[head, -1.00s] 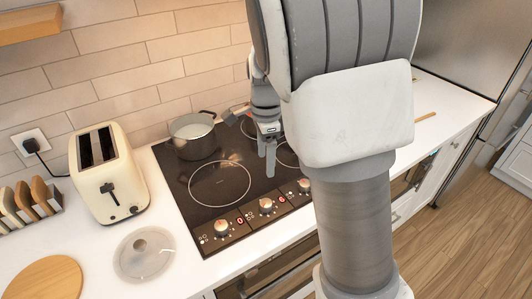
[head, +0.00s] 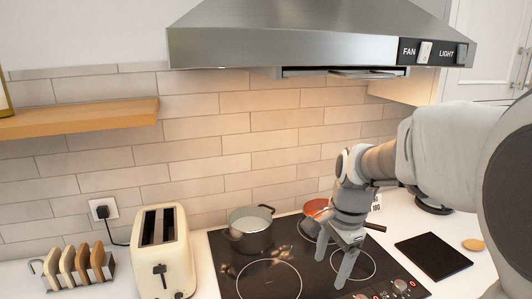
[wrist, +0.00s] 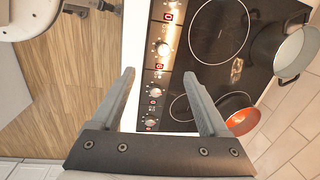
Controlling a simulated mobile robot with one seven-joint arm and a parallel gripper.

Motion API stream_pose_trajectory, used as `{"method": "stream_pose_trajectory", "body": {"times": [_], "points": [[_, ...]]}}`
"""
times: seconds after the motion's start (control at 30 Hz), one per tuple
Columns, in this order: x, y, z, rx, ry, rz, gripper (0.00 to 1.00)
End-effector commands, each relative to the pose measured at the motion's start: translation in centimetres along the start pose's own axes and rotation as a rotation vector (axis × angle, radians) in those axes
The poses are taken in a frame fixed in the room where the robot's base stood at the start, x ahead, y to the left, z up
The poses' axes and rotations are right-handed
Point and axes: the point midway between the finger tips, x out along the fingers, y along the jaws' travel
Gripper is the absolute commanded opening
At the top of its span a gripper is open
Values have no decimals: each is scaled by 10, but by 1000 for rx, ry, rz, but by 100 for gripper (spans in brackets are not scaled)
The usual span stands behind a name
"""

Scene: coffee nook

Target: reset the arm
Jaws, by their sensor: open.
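My gripper (head: 332,270) is open and empty, pointing down above the right part of the black cooktop (head: 228,275). In the wrist view its two fingers (wrist: 160,75) are spread apart with nothing between them, over the cooktop's knob edge. My arm comes in from the right in the head view and hides part of the counter.
A grey pot (head: 250,238) stands on the cooktop's back left and a red pan (head: 316,208) at the back, partly hidden. A toaster (head: 163,255) stands left. The range hood (head: 310,40) hangs above. A black board (head: 433,257) lies right of the cooktop.

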Motion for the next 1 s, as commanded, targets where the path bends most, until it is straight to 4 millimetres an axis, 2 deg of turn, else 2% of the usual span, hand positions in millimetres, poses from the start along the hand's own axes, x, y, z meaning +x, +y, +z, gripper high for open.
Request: {"method": "stream_pose_trajectory", "body": {"times": [0.03,0.2,0.5,0.8,1.0], "points": [[-11,9,4,-64,0,-29,78],[-39,38,19,-313,27,-105,78],[-70,92,44,-754,170,-189,78],[-78,134,60,-1101,349,-175,78],[-77,143,63,-1177,390,-158,78]]}}
